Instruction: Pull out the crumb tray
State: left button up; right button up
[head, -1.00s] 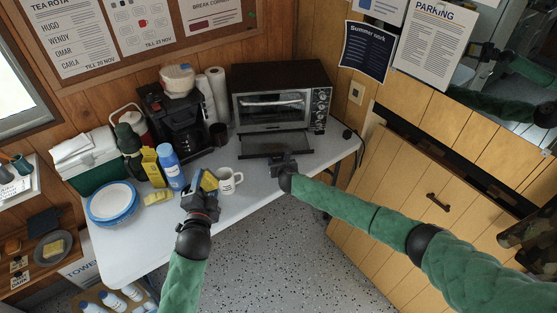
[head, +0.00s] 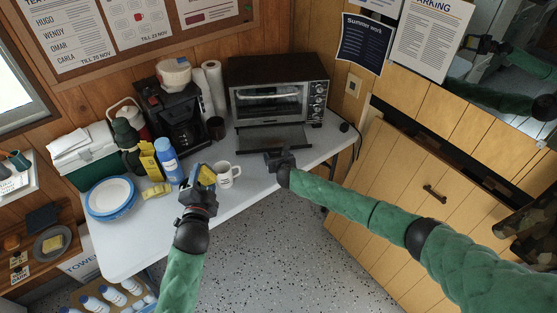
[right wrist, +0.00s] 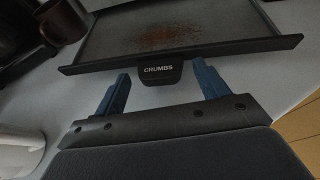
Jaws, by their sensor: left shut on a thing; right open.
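The dark crumb tray (head: 274,138) sticks well out from below the toaster oven (head: 278,98), above the table. In the right wrist view the tray (right wrist: 150,32) holds brown crumbs, and its front handle (right wrist: 161,71) is marked CRUMBS. My right gripper (head: 280,158) is open at the tray's front. In the right wrist view its blue fingers (right wrist: 160,70) stand either side of the handle, with a gap on each side. My left gripper (head: 198,190) is shut on a small yellow-and-grey block (head: 206,175), perhaps a sponge, above the table beside the mug.
A white mug (head: 225,175) and blue bottle (head: 167,160) stand near my left gripper. A coffee maker (head: 180,118) and dark cup (head: 216,128) stand left of the oven. Plates (head: 110,198) lie farther left. The table (head: 255,183) is bare before the tray.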

pick_arm(q)
notch_tip(320, 180, down, 3)
jog(key=b, duration=0.2)
jog(key=shift+r+b, duration=0.2)
jog(key=shift+b, duration=0.15)
pick_arm(e)
jog(key=v, duration=1.2)
jog(key=shift+f, duration=0.1)
